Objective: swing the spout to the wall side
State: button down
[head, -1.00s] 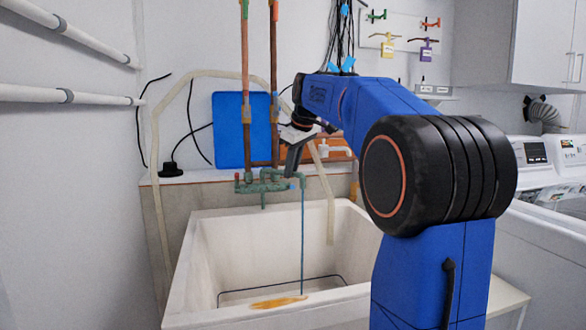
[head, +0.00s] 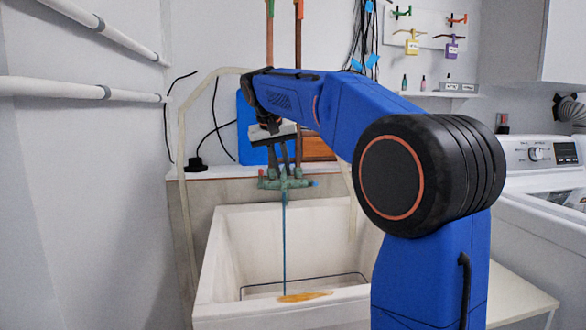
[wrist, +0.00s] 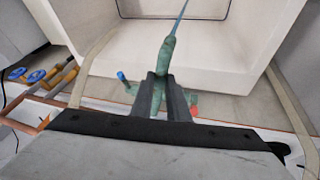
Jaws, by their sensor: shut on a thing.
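The green, worn faucet (head: 270,183) is fixed at the back of the white sink (head: 225,250). Its spout (wrist: 167,52) points out over the basin in the wrist view, and a thin blue stream (head: 284,240) falls from it. My gripper (head: 284,170) is at the faucet from above, its two dark fingers (wrist: 164,90) on either side of the spout near its base. The fingers are shut on the spout and hide part of it. A blue tip (wrist: 121,75) and a red tip (wrist: 194,111) show on the faucet's ends.
A wall with white pipes (head: 100,92) stands at the left. A pale hose (head: 181,130) loops beside the sink. Copper pipes (head: 299,40) and a blue board (head: 245,125) are behind the faucet. A washing machine (head: 545,195) is at the right.

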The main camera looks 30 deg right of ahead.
jog(key=w+a+m+g+h, duration=0.1)
jog(key=w+a+m+g, duration=0.1)
jog(key=w+a+m, duration=0.2)
jog(key=shift+w+a+m, duration=0.35)
jog(key=shift+w+m, duration=0.05)
jog(key=shift+m, duration=0.5)
jog(key=c, duration=1.7)
grip_release()
jog(key=shift+r, duration=0.1)
